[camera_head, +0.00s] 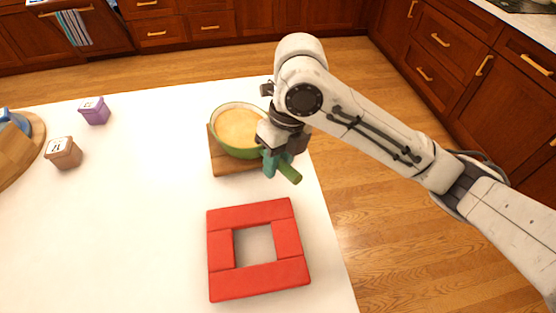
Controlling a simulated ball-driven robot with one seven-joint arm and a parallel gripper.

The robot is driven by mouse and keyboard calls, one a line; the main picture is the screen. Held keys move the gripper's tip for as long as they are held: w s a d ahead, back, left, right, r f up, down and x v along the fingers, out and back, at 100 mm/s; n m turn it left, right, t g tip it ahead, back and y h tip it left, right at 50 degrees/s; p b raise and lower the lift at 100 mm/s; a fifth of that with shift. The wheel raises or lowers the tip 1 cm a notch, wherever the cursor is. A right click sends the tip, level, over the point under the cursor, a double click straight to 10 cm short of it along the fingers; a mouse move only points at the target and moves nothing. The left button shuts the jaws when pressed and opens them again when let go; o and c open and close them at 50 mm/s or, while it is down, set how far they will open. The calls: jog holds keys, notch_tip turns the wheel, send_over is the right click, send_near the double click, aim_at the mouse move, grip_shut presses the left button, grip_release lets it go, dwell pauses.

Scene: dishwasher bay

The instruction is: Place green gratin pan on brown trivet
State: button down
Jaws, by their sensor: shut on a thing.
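The green gratin pan (238,128) has a pale, creamy filling. It is over the brown trivet (220,169), a wooden board near the table's right edge. The pan covers much of the trivet, and I cannot tell whether it rests on it or hangs just above. My gripper (277,164) is at the pan's right side, shut on its green handle (291,174), which points toward the lower right. My gripper and wrist hide part of the pan's right rim and the trivet's right side.
A red square frame (223,285) with an open centre lies nearer on the white table (120,230). A purple container (95,111) and a brown container (63,153) stand at left, beside a round wooden board (30,160). The table's left front is clear.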

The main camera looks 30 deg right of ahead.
jog(key=c, duration=0.8)
grip_release()
jog(key=shift+c, duration=0.2)
notch_tip(320, 180, up, 12)
jog(key=d, duration=0.2)
jog(key=shift+d, duration=0.15)
jog(key=shift+w, duration=0.1)
